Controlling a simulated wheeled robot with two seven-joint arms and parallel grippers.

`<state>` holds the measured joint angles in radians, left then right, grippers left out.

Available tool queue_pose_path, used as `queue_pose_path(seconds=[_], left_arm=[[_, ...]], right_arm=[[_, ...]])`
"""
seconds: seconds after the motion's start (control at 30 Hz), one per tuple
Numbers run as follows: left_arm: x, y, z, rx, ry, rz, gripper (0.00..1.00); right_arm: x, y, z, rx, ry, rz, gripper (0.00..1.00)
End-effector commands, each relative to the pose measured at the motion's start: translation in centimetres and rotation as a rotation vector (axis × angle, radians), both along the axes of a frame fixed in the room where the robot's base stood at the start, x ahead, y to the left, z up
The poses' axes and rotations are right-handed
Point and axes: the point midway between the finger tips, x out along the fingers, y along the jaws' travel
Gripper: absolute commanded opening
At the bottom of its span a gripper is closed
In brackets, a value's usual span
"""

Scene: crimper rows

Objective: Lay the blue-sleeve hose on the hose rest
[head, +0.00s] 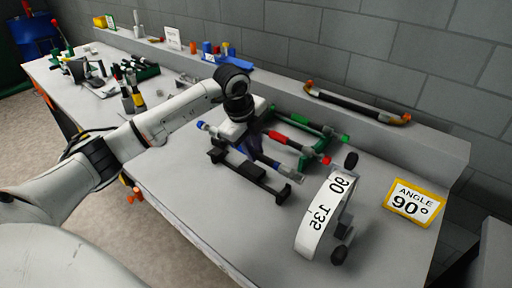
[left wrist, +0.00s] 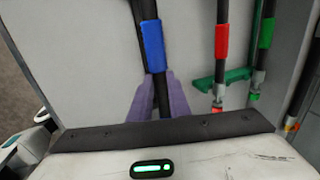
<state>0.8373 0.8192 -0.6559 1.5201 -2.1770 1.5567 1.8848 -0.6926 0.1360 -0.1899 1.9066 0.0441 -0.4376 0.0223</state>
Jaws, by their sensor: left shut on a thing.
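My left gripper (head: 248,148) is shut on the dark blue-sleeve hose, with its purple fingers on either side of it. In the left wrist view the blue sleeve (left wrist: 152,45) lies just beyond the fingertips (left wrist: 155,95). In the head view one blue hose end (head: 202,125) sticks out left of the gripper, and the hose's grey part (head: 285,165) runs out to the right. A low black stand with raised ends (head: 250,176), which looks like the hose rest, is on the bench just in front of the hose. The hose appears above and behind it; the gap is unclear. My right gripper is out of view.
Behind the hose, a green rack (head: 318,127) carries a red-sleeve hose (head: 298,144) and a green-sleeve hose (head: 290,121). A white curved angle gauge (head: 318,222) and a yellow-framed "90°" sign (head: 411,203) stand right.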

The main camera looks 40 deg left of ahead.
Motion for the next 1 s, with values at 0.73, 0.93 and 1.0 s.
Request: queue_pose_path(seconds=[0.73,0.93,1.0], left_arm=[[0.1,0.0,-4.4,0.004,0.001,0.0,0.0],[0.2,0.0,-5.9,0.004,0.0,0.0,0.0],[0.2,0.0,-6.2,0.004,0.0,0.0,0.0]], right_arm=[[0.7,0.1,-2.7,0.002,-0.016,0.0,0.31],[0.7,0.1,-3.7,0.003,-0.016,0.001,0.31],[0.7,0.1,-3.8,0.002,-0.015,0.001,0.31]])
